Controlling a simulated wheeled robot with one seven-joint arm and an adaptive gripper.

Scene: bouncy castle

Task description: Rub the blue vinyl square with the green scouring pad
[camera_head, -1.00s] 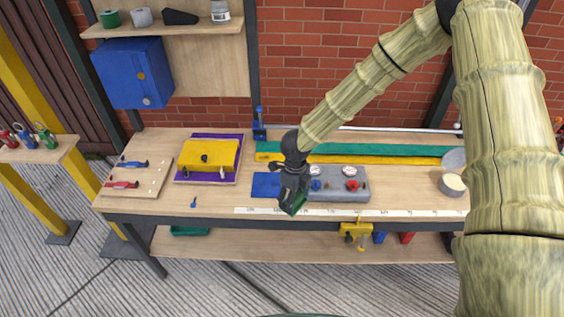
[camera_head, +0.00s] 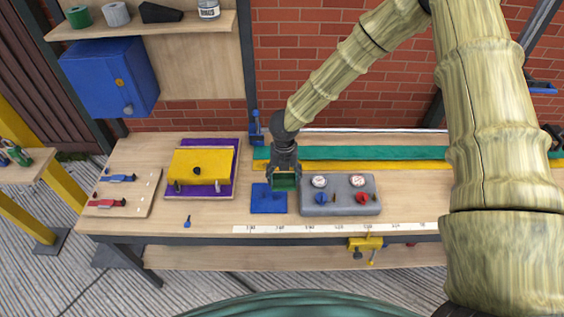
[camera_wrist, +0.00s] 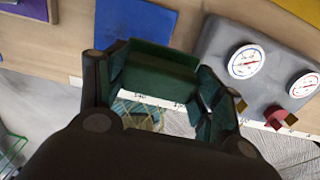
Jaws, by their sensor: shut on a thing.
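The blue vinyl square (camera_head: 268,200) lies flat on the workbench, left of the grey gauge block. It also shows at the top of the wrist view (camera_wrist: 135,22). My gripper (camera_head: 285,178) is shut on the green scouring pad (camera_head: 286,182), at the upper right part of the square in the head view. In the wrist view the dark green pad (camera_wrist: 160,72) sits between the fingers. The pad looks apart from the square in the wrist view, but I cannot tell its exact height.
The grey gauge block (camera_head: 338,207), with two dials and knobs, stands close to the right of the square. A yellow folded piece (camera_head: 200,165) on a purple sheet (camera_head: 222,186) lies to the left. A white measuring strip (camera_head: 330,228) runs along the front edge. Green and yellow strips lie behind.

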